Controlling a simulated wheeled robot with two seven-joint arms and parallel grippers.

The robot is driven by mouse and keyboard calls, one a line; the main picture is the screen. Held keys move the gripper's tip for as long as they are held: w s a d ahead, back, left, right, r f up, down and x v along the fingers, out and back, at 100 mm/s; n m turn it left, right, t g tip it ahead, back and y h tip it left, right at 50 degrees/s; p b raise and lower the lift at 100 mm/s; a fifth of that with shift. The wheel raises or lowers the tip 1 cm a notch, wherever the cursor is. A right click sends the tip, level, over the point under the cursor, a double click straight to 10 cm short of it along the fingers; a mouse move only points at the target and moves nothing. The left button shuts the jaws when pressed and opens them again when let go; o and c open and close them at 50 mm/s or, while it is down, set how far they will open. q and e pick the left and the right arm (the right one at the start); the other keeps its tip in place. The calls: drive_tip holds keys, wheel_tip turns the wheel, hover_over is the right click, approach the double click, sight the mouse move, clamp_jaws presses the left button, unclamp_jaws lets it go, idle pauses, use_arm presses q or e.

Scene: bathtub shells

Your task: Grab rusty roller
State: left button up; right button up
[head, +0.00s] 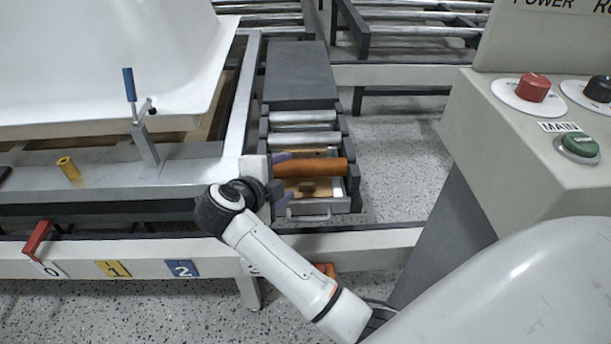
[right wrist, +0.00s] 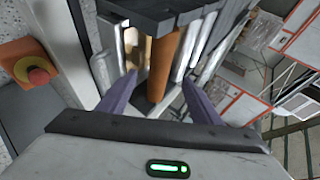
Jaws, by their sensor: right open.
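The rusty roller (head: 318,168) is an orange-brown cylinder lying across the small conveyor frame, in front of the silver rollers. My right gripper (head: 281,180) is at its left end in the head view, with its wrist over the frame's left side. In the right wrist view the rusty roller (right wrist: 163,65) runs away from me between the two purple fingers of the gripper (right wrist: 160,98). The fingers are open, with a gap on both sides of the roller. My left gripper is not in view.
An open drawer (head: 320,207) with a handle lies below the roller. Silver rollers (head: 305,118) and a dark plate (head: 300,75) lie behind it. A control box (head: 520,130) with red and green buttons stands at right. A white tub shell (head: 110,60) is at left.

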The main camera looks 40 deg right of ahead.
sight(299, 170)
drive_tip(key=b+x, duration=0.1)
drive_tip(key=x, duration=0.3)
drive_tip(key=shift+d+f, duration=0.1)
drive_tip(key=shift+d, duration=0.05)
drive_tip(key=b+x, duration=0.2)
drive_tip(key=x, duration=0.2)
drive_tip(key=shift+d+f, duration=0.15)
drive_tip(key=shift+d, duration=0.1)
drive_tip(key=shift+w+d+f, duration=0.1)
drive_tip(key=shift+w+d, duration=0.05)
drive_tip(key=shift+d, duration=0.05)
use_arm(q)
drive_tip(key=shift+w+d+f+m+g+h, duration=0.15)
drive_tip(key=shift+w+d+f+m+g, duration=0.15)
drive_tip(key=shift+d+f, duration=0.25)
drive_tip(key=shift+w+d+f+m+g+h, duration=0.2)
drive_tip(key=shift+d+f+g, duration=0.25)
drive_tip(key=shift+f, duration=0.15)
use_arm(e)
drive_tip(key=shift+c, duration=0.6)
drive_tip(key=c, duration=1.4)
